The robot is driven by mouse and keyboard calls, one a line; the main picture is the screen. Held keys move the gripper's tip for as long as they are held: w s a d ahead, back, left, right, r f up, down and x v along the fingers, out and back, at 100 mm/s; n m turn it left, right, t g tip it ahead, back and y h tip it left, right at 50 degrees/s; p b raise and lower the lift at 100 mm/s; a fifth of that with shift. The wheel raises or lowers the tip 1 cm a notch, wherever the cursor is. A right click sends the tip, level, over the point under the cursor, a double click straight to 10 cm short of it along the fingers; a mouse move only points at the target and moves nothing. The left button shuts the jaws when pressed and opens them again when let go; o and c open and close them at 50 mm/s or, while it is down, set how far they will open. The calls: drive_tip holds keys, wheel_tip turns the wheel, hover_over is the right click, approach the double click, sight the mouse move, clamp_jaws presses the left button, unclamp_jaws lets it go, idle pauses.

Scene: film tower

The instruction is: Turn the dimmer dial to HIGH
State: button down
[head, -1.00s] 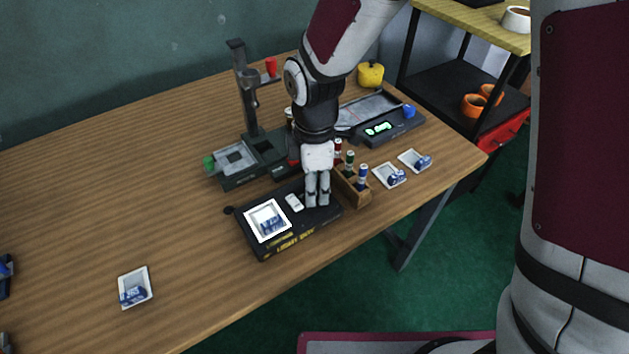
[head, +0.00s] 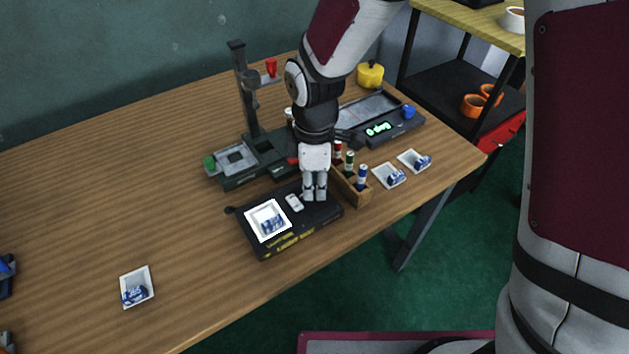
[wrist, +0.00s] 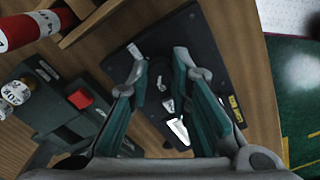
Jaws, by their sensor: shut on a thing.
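The black light box (head: 305,224) with yellow lettering lies near the table's front edge. My gripper (head: 314,196) points down at its right end, with the fingertips at its top. In the wrist view my gripper (wrist: 160,68) is around a small dark piece, which I take for the dimmer dial (wrist: 159,82). The dial is mostly hidden by the fingers, and its marks cannot be read. A small white switch-like piece (head: 294,203) sits on the box left of the fingers. A bright white square with a blue-printed piece (head: 268,221) is at the box's left end.
A wooden rack (head: 356,190) with colored bottles stands close right of my gripper. A dark stand (head: 248,95) is behind. A device with a green display (head: 380,128) and small white trays (head: 389,175) are to the right.

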drive_tip(key=m+p, duration=0.1)
drive_tip(key=m, duration=0.5)
drive_tip(key=m+p, duration=0.2)
drive_tip(key=m, duration=0.4)
drive_tip(key=shift+s+m+p, duration=0.1)
drive_tip(key=shift+m+p, duration=0.2)
drive_tip(key=shift+m, duration=0.1)
drive_tip(key=m+p, duration=0.2)
drive_tip(key=m, duration=0.3)
drive_tip(key=shift+p, duration=0.35)
drive_tip(key=shift+m+p, duration=1)
drive_tip(key=shift+m, duration=1.1)
drive_tip(key=c, duration=1.4)
unclamp_jaws()
drive_tip(key=shift+c, duration=0.2)
